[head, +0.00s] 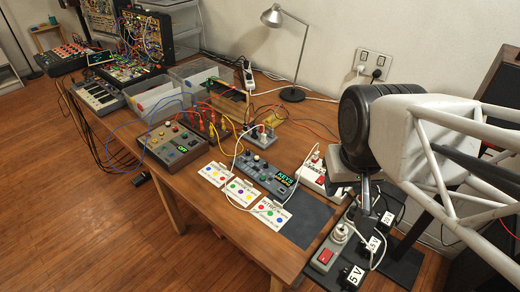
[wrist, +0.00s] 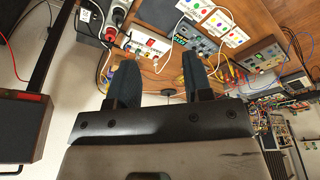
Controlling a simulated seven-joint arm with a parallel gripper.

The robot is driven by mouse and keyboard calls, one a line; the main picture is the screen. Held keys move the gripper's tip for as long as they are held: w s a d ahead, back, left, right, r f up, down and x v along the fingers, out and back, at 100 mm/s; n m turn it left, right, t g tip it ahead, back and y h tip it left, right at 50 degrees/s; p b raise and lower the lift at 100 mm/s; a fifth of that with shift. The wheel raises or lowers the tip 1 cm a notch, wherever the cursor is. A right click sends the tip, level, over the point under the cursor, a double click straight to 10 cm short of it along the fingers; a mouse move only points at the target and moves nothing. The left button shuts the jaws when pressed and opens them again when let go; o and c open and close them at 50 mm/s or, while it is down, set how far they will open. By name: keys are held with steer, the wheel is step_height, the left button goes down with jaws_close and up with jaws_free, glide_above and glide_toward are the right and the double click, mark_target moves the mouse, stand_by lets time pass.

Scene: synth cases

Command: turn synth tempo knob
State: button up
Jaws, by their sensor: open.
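A grey synth box with a lit "KEYS" display (head: 262,178) sits on the wooden table behind the white cards; it also shows beyond the finger tips in the wrist view (wrist: 197,40). I cannot read a tempo label on either. My gripper (wrist: 160,60) is open and empty, its two dark fingers apart. In the head view it hangs at the right, right of the KEYS box and apart from it.
White cards with coloured dots (head: 240,190) lie along the front edge. White (head: 317,178) and black (head: 352,274) power strips with cables are at the right. A desk lamp (head: 291,93) stands behind. Patch cables and clear bins (head: 155,95) crowd the left.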

stand_by(0.3)
steer(key=w+a+f+m+g, duration=0.1)
steer(key=w+a+f, duration=0.2)
steer(key=w, duration=1)
steer(key=w+a+f, duration=0.2)
steer(key=w+f, duration=0.1)
steer(key=w, duration=1)
steer(key=shift+m+g, duration=0.3)
steer(key=shift+g, duration=0.5)
steer(key=w+a+f, duration=0.2)
steer(key=w+f, duration=0.4)
steer(key=f, duration=0.1)
steer(key=w+a+f, duration=0.3)
steer(key=w+f, duration=0.4)
steer(key=w+a+f, duration=0.3)
steer(key=w+f, duration=0.4)
steer(key=shift+w+a, duration=0.1)
steer(key=shift+a, duration=0.1)
steer(key=shift+w+a+f, duration=0.2)
steer(key=shift+w+f, duration=0.05)
steer(key=shift+f, duration=0.1)
steer(key=shift+f, duration=0.15)
